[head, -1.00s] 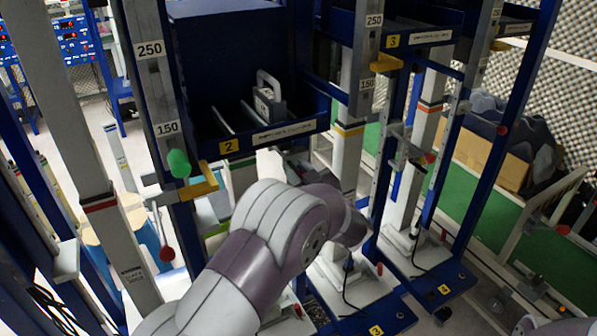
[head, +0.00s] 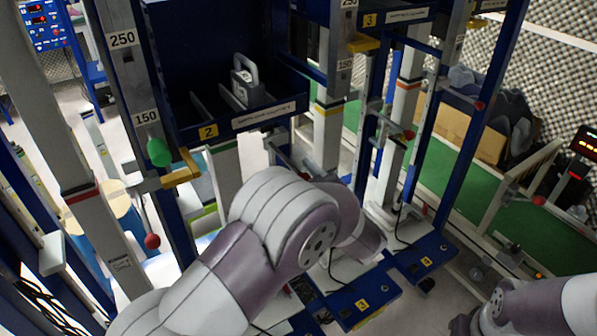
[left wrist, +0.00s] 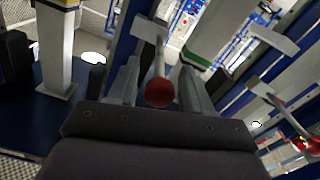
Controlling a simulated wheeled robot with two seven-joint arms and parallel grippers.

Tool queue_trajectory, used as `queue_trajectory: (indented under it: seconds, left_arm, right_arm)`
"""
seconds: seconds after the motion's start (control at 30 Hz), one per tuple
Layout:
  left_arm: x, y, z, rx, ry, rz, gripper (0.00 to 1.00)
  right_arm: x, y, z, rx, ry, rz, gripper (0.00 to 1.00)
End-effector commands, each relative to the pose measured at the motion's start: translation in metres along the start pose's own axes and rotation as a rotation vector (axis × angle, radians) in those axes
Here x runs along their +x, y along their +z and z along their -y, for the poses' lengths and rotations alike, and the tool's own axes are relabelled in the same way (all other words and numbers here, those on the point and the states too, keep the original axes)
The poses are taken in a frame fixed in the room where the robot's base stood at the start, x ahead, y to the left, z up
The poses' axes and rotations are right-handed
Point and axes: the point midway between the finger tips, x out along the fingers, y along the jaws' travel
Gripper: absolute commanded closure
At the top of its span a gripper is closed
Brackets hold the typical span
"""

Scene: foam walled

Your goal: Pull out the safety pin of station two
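Station two's yellow number plate (head: 208,132) is on the blue shelf front at upper left in the head view. In the left wrist view my left gripper (left wrist: 159,70) is open, its two grey fingers spread either side of a red ball knob (left wrist: 159,93) on a grey rod. Gaps show between ball and fingers. A column with a green band (left wrist: 195,59) stands just beyond. I cannot tell for certain whether this knob is the safety pin's. In the head view my left forearm mostly hides the gripper and knob. My right gripper is not seen, only its arm at lower right.
Another red knob (left wrist: 312,147) on a lever is at right in the left wrist view. In the head view, a green knob (head: 158,152) and yellow bracket (head: 181,172) sit left of station two. Blue posts and station three's base (head: 361,305) crowd the area.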

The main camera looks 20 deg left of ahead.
Motion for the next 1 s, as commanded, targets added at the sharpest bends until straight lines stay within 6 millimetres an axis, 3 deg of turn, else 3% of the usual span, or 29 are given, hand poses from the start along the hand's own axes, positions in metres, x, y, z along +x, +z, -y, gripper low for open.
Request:
queue_trajectory:
  seconds: [0.37, 0.47, 0.8, 1.0]
  left_arm:
    - [-0.005, -0.001, -0.001, -0.003, 0.001, -0.001, 0.46]
    - [-0.022, 0.0, -0.001, -0.003, 0.004, -0.001, 0.46]
    - [-0.105, 0.001, -0.001, -0.001, 0.005, -0.001, 0.46]
    - [-0.127, 0.0, -0.001, -0.001, 0.002, -0.002, 0.46]
  right_arm:
    - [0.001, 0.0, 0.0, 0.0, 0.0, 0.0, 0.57]
    - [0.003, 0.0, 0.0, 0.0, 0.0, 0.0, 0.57]
    - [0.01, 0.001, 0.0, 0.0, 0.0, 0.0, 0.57]
    - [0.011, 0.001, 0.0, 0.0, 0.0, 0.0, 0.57]
